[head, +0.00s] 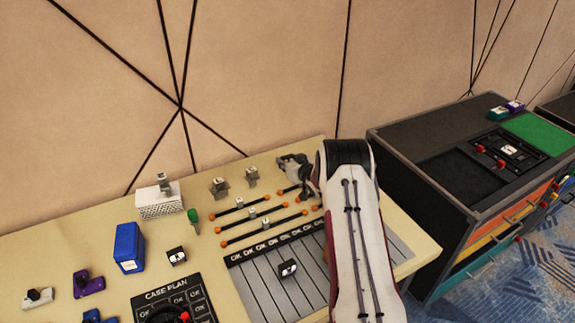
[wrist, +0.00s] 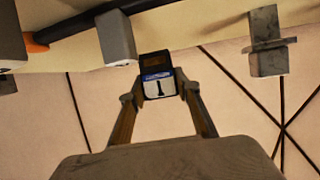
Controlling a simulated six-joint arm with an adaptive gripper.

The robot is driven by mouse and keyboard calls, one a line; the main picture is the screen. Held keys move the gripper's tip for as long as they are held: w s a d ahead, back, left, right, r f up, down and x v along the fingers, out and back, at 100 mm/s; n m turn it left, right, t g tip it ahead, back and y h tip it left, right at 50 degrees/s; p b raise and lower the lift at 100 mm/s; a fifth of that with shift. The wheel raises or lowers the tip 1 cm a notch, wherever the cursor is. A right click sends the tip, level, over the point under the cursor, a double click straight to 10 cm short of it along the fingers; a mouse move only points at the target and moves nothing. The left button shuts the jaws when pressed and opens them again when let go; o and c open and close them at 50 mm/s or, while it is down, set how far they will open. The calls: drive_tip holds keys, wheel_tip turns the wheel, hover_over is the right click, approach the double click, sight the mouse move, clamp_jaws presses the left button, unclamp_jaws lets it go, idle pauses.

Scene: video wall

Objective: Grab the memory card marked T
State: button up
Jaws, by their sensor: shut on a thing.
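In the wrist view a small dark card with a blue stripe and a white label, the memory card (wrist: 157,75), sits between my fingertips. Its black mark looks like an upside-down T in this view. My gripper (wrist: 160,92) is shut on the card, one finger at each side. In the head view my gripper (head: 295,172) is above the back right part of the cream table (head: 60,255), partly hidden by my arm. The held card cannot be made out there.
Small grey blocks (head: 220,186) and black rods with orange ends (head: 262,227) are left of my gripper. A grey lined panel (head: 250,280) marked OK lies in front. A blue box (head: 129,247) stands left. A dark cabinet (head: 420,150) is at right.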

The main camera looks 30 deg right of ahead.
sight(288, 157)
drive_tip(key=shift+r, duration=3.8)
